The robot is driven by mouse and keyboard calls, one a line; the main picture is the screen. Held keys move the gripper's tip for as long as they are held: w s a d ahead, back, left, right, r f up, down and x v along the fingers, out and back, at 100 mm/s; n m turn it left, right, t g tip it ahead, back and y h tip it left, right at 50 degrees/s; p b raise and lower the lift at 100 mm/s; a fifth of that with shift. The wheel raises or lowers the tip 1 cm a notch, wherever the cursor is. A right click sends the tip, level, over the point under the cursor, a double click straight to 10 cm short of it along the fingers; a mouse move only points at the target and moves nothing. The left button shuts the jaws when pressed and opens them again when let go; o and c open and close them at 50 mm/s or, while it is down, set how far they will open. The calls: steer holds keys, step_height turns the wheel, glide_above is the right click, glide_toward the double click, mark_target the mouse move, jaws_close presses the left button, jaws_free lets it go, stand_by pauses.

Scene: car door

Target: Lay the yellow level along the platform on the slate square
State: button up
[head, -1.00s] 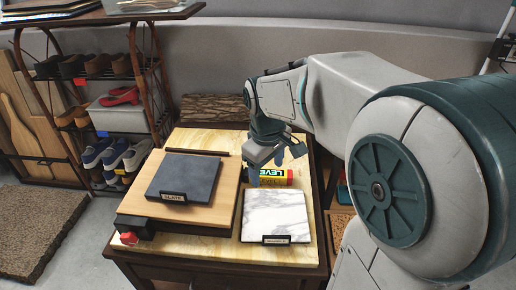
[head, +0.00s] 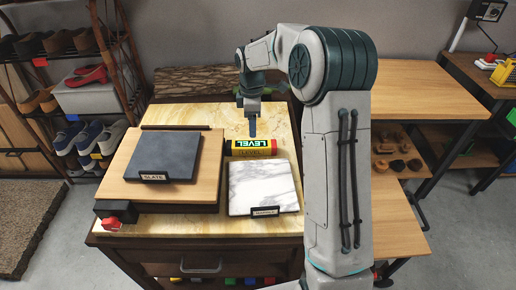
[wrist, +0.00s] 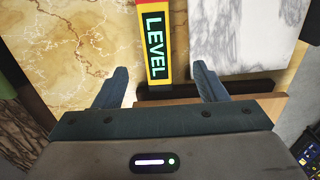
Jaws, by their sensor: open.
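The yellow level (head: 251,147), with red ends and a black LEVEL label, lies on the marbled tabletop behind the white marble square. The slate square (head: 168,155) lies flat on a light wooden platform (head: 122,190) to the left, with a SLATE tag at its front edge. My gripper (head: 252,135) is open and points down at the level. In the wrist view my fingers (wrist: 161,86) are apart, with the level (wrist: 155,45) showing between and beyond them. I cannot tell the height gap to the level.
A white marble square (head: 263,187) with its own tag lies on the table's right front. A red knob (head: 109,224) sticks out at the platform's front left corner. A shoe rack (head: 85,110) stands left of the table, and a wooden bench (head: 425,90) stands right.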

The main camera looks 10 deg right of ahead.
mark_target(252, 144)
step_height(252, 144, down, 5)
steer(key=shift+d+f, duration=0.1)
steer(key=shift+f, duration=0.1)
steer(key=f, duration=0.5)
steer(key=shift+w+a+b, duration=0.15)
steer(key=shift+a+b, duration=0.15)
steer(key=shift+b, duration=0.05)
steer(key=c, duration=1.2)
steer(key=shift+c, duration=0.2)
steer(key=shift+r, duration=0.1)
